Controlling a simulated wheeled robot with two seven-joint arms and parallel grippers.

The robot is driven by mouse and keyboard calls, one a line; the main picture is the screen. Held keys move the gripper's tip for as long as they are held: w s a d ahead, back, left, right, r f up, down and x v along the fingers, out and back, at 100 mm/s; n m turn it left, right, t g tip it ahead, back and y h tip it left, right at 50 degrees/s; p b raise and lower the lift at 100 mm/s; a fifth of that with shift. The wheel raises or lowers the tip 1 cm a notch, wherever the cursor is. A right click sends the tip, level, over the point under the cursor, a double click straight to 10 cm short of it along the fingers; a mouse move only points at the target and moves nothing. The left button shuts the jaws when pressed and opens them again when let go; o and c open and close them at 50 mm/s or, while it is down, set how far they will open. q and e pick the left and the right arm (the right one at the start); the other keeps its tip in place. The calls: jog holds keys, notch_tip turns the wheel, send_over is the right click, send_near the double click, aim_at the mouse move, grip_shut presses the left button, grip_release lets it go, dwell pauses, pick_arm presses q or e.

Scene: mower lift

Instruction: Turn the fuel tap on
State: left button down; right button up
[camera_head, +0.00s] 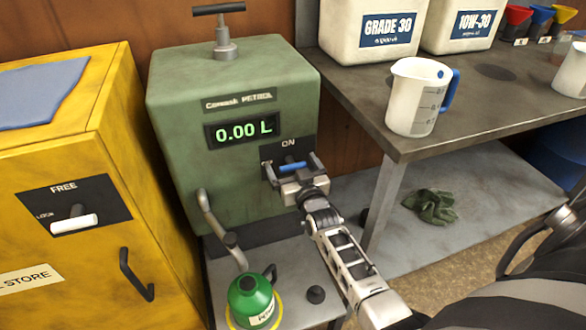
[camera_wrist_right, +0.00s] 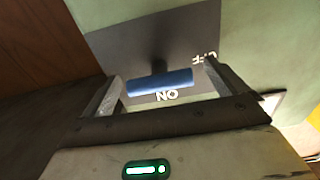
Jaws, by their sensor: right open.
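The fuel tap is a blue bar handle (camera_head: 293,168) on a dark plate on the front of the green petrol pump (camera_head: 180,110). In the head view the bar lies roughly level, below the word ON. The right wrist view shows the blue handle (camera_wrist_right: 160,82) upside down, close to the ON label, with part of OFF at its upper right. My right gripper (camera_head: 291,163) is open at the tap, one finger beyond each end of the bar. In the wrist view its fingertips (camera_wrist_right: 160,90) flank the handle, with no clear grip on it. My left gripper is not in view.
A yellow cabinet (camera_head: 120,210) with a FREE/LOCK lever (camera_head: 74,222) stands left. A green can (camera_head: 250,298) sits below the pump, beside its nozzle pipe (camera_head: 220,230). A bench (camera_head: 480,105) at right holds a jug (camera_head: 412,100) and oil containers. The pump display (camera_head: 243,130) reads 0.00 L.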

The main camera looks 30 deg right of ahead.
jog(key=c, duration=0.9)
